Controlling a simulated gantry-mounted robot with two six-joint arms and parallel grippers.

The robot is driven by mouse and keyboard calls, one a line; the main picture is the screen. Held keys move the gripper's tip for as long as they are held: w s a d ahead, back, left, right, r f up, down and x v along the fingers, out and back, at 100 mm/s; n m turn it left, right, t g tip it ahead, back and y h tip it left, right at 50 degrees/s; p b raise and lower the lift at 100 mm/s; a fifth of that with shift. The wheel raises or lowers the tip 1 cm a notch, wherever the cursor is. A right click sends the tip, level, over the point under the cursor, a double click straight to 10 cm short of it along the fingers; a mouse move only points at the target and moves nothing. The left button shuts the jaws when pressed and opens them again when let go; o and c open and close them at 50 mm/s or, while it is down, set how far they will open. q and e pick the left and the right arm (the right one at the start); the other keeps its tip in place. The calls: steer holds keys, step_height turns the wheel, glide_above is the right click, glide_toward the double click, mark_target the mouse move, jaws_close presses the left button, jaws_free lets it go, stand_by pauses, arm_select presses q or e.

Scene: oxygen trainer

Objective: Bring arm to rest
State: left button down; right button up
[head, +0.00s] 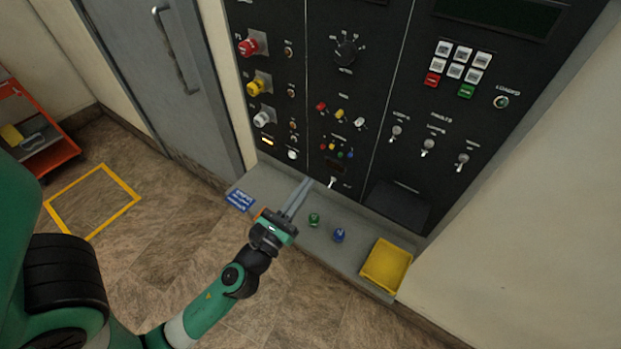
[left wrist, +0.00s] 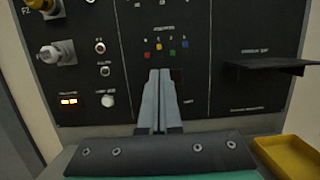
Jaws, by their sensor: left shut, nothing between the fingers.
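My left gripper (head: 298,200) reaches over the grey ledge (head: 345,262) in front of the black control panel (head: 365,85). Its two grey fingers are shut with nothing between them. In the left wrist view the fingertips (left wrist: 159,72) point at the panel, just below a row of small coloured buttons (left wrist: 166,49). I cannot tell whether the tips touch the panel. My right gripper is in neither view.
A green knob (head: 314,219) and a blue knob (head: 339,235) sit on the ledge right of my gripper. A yellow tray (head: 386,265) is at its right end. A blue label (head: 240,199) lies left. An orange cart (head: 40,140) stands far left. The floor between is clear.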

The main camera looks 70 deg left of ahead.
arm_select(q)
steer(key=shift+v, duration=0.8)
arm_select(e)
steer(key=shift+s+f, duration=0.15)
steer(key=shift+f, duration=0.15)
arm_select(q)
steer(key=shift+w, duration=0.1)
